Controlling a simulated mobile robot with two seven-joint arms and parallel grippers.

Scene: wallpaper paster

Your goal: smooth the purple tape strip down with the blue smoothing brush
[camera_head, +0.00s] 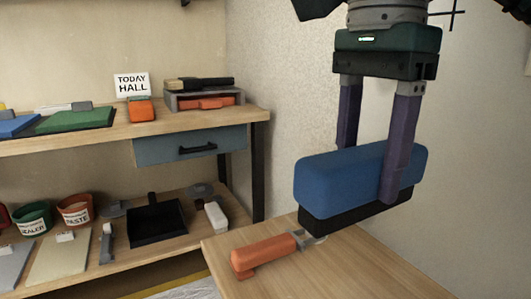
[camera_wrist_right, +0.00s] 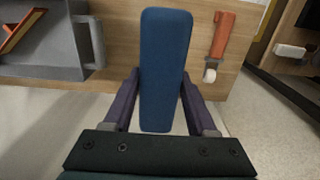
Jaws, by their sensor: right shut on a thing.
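The blue smoothing brush (camera_head: 345,180) has a rounded blue block on a black lower part. My right gripper (camera_head: 368,172) is shut on it, with one purple finger on each side. It holds the brush level above the wooden table, near the wall. In the right wrist view the brush (camera_wrist_right: 164,60) lies lengthwise between the fingers (camera_wrist_right: 160,98). I cannot make out a purple tape strip in either view. My left gripper is not in view.
An orange-handled tool (camera_head: 263,255) lies on the table (camera_head: 350,270) below the brush. The wrist view shows a grey tray (camera_wrist_right: 75,68) on the left. A shelf unit (camera_head: 60,140) with pots, a black dustpan (camera_head: 155,225) and tools stands on the left. A textured wall (camera_head: 290,90) rises behind.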

